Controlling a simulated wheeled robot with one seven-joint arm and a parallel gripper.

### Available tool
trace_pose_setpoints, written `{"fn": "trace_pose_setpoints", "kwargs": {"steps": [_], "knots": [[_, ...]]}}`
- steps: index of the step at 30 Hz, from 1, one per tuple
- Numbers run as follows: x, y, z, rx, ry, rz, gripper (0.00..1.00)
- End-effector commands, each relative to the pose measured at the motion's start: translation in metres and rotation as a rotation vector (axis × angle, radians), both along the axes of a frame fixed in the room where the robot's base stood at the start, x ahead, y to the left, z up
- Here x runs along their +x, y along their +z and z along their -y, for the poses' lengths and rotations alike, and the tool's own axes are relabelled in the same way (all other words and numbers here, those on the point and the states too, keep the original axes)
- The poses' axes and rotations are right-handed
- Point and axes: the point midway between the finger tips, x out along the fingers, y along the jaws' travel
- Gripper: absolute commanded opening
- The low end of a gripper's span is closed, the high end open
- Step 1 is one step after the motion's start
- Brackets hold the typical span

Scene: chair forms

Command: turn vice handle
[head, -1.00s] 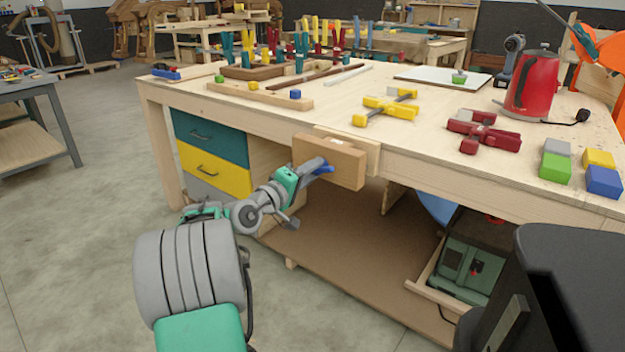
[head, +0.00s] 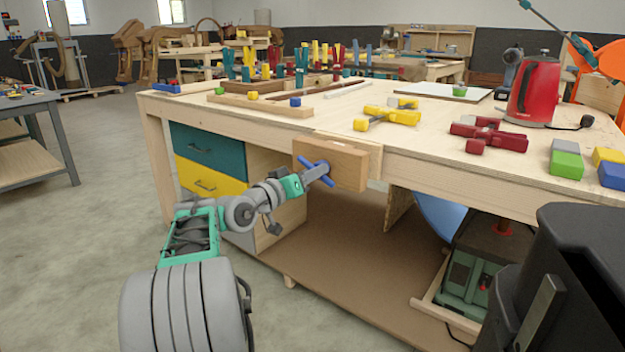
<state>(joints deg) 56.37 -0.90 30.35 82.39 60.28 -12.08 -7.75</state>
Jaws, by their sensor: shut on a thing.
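The wooden vice (head: 346,166) is fixed to the front edge of the workbench (head: 440,170). Its blue handle (head: 306,163) shows in front of the vice's jaw block, slanting from upper left to lower right. My gripper (head: 318,172) reaches in from the lower left and is shut on the handle. The gripper hides the middle of the handle, and the fingertips are hard to make out.
The drawers (head: 211,167) are left of the vice. A lower shelf (head: 345,250) lies under the bench, with a green machine (head: 475,275) at its right. Clamps, blocks and a red kettle (head: 533,92) stand on the bench top.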

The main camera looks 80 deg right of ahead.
Motion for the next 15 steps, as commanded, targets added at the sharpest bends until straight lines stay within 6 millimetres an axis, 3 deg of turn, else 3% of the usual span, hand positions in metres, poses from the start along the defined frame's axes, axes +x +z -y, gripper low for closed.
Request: {"fn": "trace_pose_setpoints", "kwargs": {"steps": [1, 15], "knots": [[-0.0010, -0.0067, -0.0007, 0.006, -0.004, 0.007, 0.00], [-0.0013, -0.0054, -0.0006, -0.001, -0.005, 0.026, 0.00]]}}
